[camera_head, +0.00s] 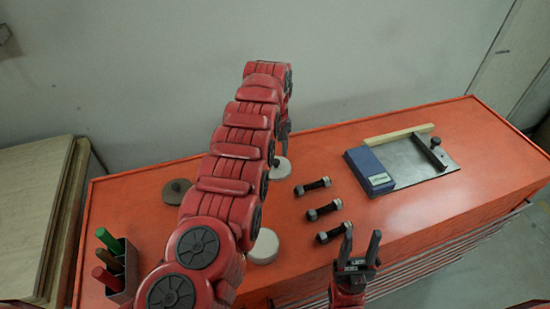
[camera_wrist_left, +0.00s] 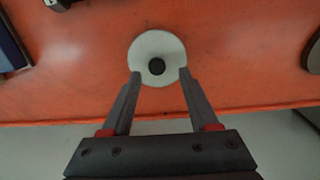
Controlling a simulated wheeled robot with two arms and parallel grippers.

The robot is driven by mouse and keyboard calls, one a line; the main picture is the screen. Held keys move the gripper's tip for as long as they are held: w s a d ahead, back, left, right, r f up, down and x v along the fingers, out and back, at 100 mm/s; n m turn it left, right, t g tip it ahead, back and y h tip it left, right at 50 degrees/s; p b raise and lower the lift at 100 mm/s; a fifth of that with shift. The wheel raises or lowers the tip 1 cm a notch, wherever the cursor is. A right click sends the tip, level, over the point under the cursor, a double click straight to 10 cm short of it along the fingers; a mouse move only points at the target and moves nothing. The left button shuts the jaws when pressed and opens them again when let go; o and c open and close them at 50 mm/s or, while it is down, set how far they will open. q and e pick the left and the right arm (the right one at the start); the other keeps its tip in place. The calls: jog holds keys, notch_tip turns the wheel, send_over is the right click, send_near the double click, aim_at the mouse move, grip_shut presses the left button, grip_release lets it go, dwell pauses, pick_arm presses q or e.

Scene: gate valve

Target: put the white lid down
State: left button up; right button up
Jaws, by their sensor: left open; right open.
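The white lid (camera_head: 281,168) is a round disc with a dark knob, near the back edge of the orange table, partly hidden by my left arm. In the left wrist view the lid (camera_wrist_left: 146,44) looks flat on the table top. My left gripper (camera_wrist_left: 160,74) is open, its two fingertips at either side of the lid's near rim, with the knob between and just beyond them. In the head view my left gripper (camera_head: 285,130) is mostly hidden behind the arm. My right gripper (camera_head: 360,246) is open and empty at the table's front edge.
A plain white disc (camera_head: 264,247) lies nearer the front. A brown disc (camera_head: 176,191) is left of my arm. Several bolts (camera_head: 324,210), a blue box (camera_head: 370,171) and a metal plate (camera_head: 415,162) lie to the right. A holder (camera_head: 118,280) with coloured sticks stands front left.

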aim_at(275, 161)
pick_arm(q)
notch_tip(275, 161, up, 10)
jog(key=p, duration=0.1)
jog(key=shift+f, duration=0.25)
